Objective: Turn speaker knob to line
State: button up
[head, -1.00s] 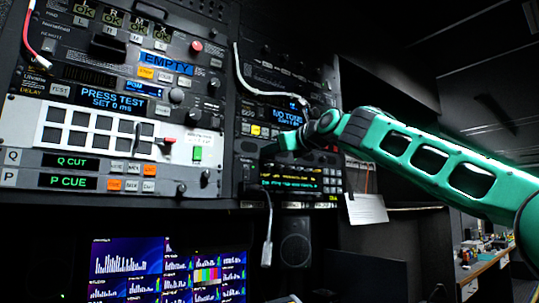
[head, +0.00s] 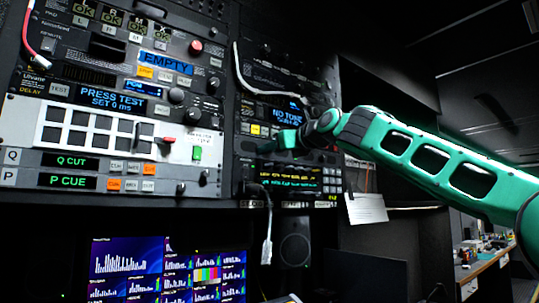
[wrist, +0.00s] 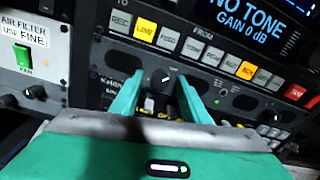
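The dark round knob (wrist: 157,78) with a white pointer mark sits on the black panel in the wrist view, below the buttons under the TO label. Its pointer leans to the upper right; I cannot read its scale. My gripper (wrist: 158,92) is open, with its green fingers on either side of the knob. I see no clear contact with it. A lit yellow LINE button (wrist: 145,28) is above. In the head view my gripper (head: 277,141) is at the panel, hiding the knob.
The display (wrist: 240,18) reads NO TONE, GAIN 0 dB. More buttons and dark knobs lie to the right of the fingers. A green FAN switch (wrist: 22,56) is on the left. A white cable (head: 240,75) and a hanging connector (head: 266,250) are near my gripper.

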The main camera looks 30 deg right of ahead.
jog(key=shift+s, duration=0.1)
jog(key=s, duration=1)
jog(key=shift+s, duration=0.25)
jog(key=s+a+f+n+g, duration=0.1)
jog(key=s+f+n+g, duration=0.3)
jog(key=f, duration=0.9)
jog(key=w+f+n+g+h, duration=0.1)
jog(key=f+n+g, duration=0.35)
jog(key=f, duration=0.85)
jog(key=s+a+f+n+g, duration=0.1)
jog(key=s+f+n, duration=0.1)
jog(key=f+n, duration=0.75)
jog(key=s+a+f+n+g, duration=0.1)
jog(key=s+f+n+g, duration=0.3)
jog(key=s+f, duration=0.6)
jog(key=s+a+f+n+g+y, duration=0.1)
jog(key=s+f+n+g, duration=0.3)
jog(key=s+f, duration=0.7)
notch_tip(320, 180, down, 7)
jog(key=shift+a+f+n, duration=0.1)
jog(key=shift+a+n, duration=0.35)
jog(key=shift+n, duration=0.15)
jog(key=shift+g, duration=0.25)
